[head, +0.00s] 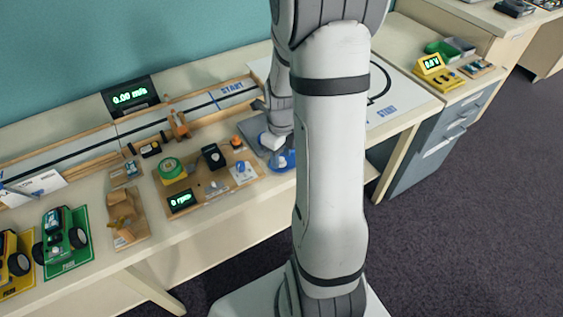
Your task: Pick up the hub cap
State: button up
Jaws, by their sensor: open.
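My gripper (272,141) is small in the head view, at the right end of the row of items on the long table, pointing down. It is open, and I see nothing clearly between its fingers. A round blue piece (283,160), perhaps the hub cap, lies just below the gripper in the picture, at the table's front. My own arm hides part of that area. I cannot tell whether the gripper touches the piece.
A wooden board with an rpm display (182,200) and a green-yellow wheel (170,168) stands left of the gripper. A track with a speed display (130,95) runs behind. Green (62,240) and yellow (14,262) model cars stand at the left. A grey drawer cabinet (437,143) is at right.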

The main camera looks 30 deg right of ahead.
jog(key=shift+f, duration=0.25)
jog(key=shift+c, duration=0.4)
grip_shut()
